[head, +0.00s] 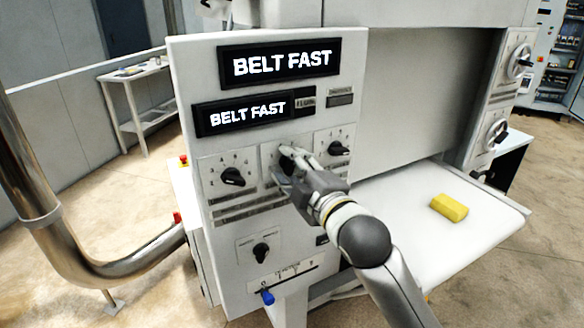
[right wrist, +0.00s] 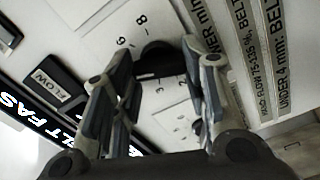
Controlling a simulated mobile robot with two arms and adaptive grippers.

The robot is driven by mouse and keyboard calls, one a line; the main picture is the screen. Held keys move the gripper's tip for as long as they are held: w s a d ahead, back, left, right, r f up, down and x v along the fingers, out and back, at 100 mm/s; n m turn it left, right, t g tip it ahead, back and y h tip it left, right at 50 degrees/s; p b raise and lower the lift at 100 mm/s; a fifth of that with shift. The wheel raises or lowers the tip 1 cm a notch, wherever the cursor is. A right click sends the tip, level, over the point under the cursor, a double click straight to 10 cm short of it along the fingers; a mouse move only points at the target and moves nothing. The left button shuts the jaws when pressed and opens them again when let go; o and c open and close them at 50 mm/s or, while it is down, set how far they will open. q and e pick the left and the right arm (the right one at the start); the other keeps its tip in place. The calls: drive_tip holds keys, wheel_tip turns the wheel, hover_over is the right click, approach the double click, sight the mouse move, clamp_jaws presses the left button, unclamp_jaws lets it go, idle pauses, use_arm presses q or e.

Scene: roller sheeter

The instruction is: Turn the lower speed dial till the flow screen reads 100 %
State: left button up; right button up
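My right gripper (head: 288,163) is at the middle dial of the upper row on the white panel. In the right wrist view the fingers (right wrist: 160,50) stand apart on either side of that black dial (right wrist: 155,62), with no clear grip on it. A strip beside this dial reads "...OWER min" and is partly hidden by a finger. The flow screen (head: 242,115), beside a small FLOW tag (head: 305,102), reads BELT FAST, with no percentage. The upper screen (head: 280,62) also reads BELT FAST. My left gripper is out of view.
Black dials sit left (head: 233,177) and right (head: 338,149) of the gripper. A lower knob (head: 261,252) and a blue-tipped lever (head: 267,297) are below. A yellow block (head: 449,207) lies on the white belt (head: 400,240) at right. A steel pipe (head: 35,180) stands at left.

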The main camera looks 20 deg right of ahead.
drive_tip(key=shift+c, duration=1.2)
drive_tip(key=shift+r+m+p, duration=0.15)
drive_tip(key=shift+m+p, duration=0.8)
drive_tip(key=shift+m, duration=0.25)
drive_tip(key=m+p, duration=0.2)
drive_tip(key=m, duration=0.1)
drive_tip(key=shift+d+m, duration=0.1)
drive_tip(key=shift+m, duration=0.3)
drive_tip(key=shift+m+p, duration=0.45)
drive_tip(key=shift+m, duration=0.35)
